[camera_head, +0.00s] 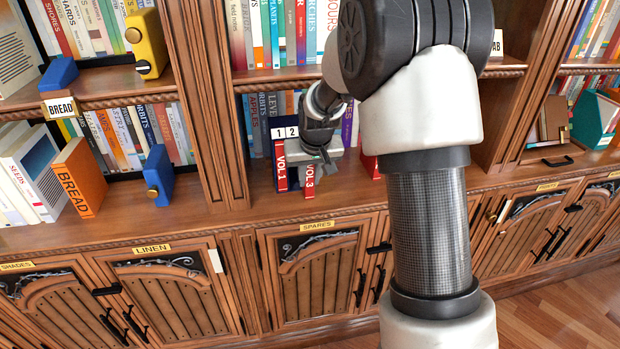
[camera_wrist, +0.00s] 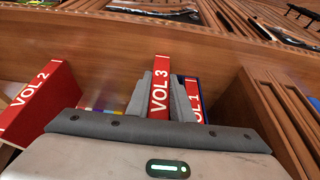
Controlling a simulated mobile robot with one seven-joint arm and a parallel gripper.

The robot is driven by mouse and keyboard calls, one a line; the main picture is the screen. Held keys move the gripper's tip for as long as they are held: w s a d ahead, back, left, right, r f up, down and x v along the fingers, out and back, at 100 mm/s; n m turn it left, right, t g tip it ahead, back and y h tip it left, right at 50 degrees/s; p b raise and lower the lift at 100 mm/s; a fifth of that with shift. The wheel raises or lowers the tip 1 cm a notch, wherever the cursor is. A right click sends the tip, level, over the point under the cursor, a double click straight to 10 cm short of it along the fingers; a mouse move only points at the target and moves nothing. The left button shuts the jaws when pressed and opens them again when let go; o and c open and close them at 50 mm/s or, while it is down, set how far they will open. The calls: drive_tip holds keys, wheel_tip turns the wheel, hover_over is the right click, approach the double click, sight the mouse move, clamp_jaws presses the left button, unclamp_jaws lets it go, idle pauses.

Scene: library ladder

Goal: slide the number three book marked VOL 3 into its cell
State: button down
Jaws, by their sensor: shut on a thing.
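The red VOL 3 book (camera_head: 309,180) is upright in my gripper (camera_head: 320,160). In the wrist view its white-lettered spine (camera_wrist: 159,88) stands between the two grey fingers (camera_wrist: 160,105). A dark blue rack (camera_head: 268,150) stands on the shelf, with white tags 1 (camera_head: 277,133) and 2 (camera_head: 291,131); any further tag is hidden by my gripper. The red VOL 1 book (camera_head: 280,168) stands in the rack under tag 1. VOL 3 sits to its right and sticks out further forward. How far VOL 3 reaches into a cell is hidden.
The red VOL 2 book (camera_wrist: 42,98) stands apart on the shelf; in the head view a red piece (camera_head: 371,165) shows beside my arm. A wooden upright (camera_head: 208,110) lies left of the rack. Rows of books fill the shelves behind. Cupboard doors (camera_head: 318,270) are below.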

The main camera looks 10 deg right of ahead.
drive_tip(key=shift+w, duration=0.85)
drive_tip(key=c, duration=1.5)
unclamp_jaws()
drive_tip(key=p+v, duration=0.2)
drive_tip(key=v, duration=1.5)
drive_tip(key=shift+r, duration=0.25)
